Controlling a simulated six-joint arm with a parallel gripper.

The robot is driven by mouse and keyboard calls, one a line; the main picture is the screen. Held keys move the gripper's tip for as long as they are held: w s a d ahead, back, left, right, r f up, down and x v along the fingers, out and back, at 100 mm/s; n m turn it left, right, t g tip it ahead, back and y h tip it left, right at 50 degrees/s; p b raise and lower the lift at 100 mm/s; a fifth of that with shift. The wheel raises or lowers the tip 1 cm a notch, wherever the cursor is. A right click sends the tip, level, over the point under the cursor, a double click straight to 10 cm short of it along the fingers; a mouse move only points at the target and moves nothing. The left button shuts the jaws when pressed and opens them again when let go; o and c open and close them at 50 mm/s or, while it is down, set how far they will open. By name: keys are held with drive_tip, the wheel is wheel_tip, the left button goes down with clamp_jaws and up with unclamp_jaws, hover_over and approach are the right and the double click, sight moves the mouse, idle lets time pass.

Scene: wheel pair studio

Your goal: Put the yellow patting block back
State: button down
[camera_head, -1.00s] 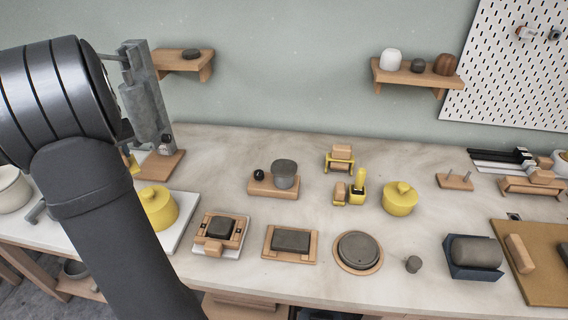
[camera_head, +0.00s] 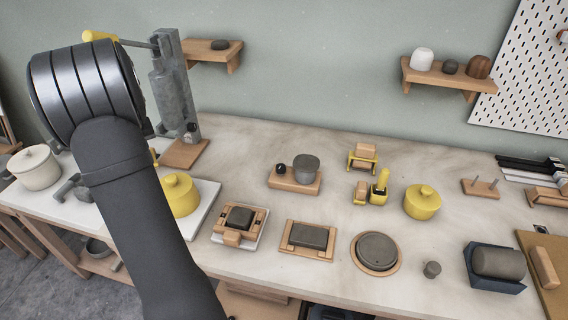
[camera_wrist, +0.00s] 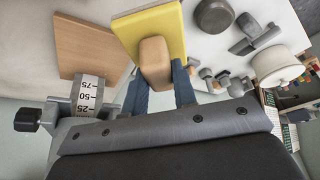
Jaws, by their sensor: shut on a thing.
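The yellow patting block (camera_wrist: 176,27) is a flat yellow plate with a tan wooden grip (camera_wrist: 155,62) in the wrist view. My gripper (camera_wrist: 160,80) is shut on this wooden grip, one dark finger on each side. The plate is beyond the fingertips, above a white surface as far as I can tell. In the head view my arm hides the gripper and most of the block. Only a small yellow patch (camera_head: 154,157) shows beside the arm, probably part of the block.
A wooden base (camera_head: 185,153) carries a tall grey press (camera_head: 175,85). A yellow lidded pot (camera_head: 180,195) stands on a white board (camera_head: 205,206) close to my arm. Small yellow-and-wood tools (camera_head: 363,157) and a grey cup (camera_head: 306,169) stand further right. Bare tabletop (camera_head: 245,145) lies between.

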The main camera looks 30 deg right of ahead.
drive_tip(key=s+d+r, duration=0.7)
drive_tip(key=s+r, duration=0.4)
drive_tip(key=s+d+f+m+h, duration=0.1)
drive_tip(key=s+d+m, duration=0.3)
drive_tip(key=d, duration=0.5)
drive_tip(key=s+d+f+m+g+h, duration=0.1)
drive_tip(key=s+d+f+m, duration=0.1)
drive_tip(key=s+d, duration=0.5)
drive_tip(key=s+d+f+m+h, duration=0.1)
drive_tip(key=s+d+m, duration=0.25)
drive_tip(key=d, duration=0.65)
drive_tip(key=shift+n, duration=0.25)
drive_tip(key=shift+w+a+f, duration=1)
drive_tip(key=shift+w+f, duration=0.5)
drive_tip(key=shift+f, duration=0.35)
drive_tip(key=shift+w+a+f, duration=0.95)
drive_tip(key=shift+w+f, duration=0.5)
drive_tip(key=shift+f, duration=0.45)
drive_tip(key=shift+w+a+f, duration=1)
drive_tip(key=shift+w+f, duration=0.5)
drive_tip(key=shift+f, duration=0.35)
drive_tip(key=shift+f, duration=0.1)
drive_tip(key=c, duration=1.2)
unclamp_jaws()
drive_tip(key=shift+o, duration=0.2)
drive_tip(key=v, duration=1.2)
drive_tip(key=shift+w, duration=0.2)
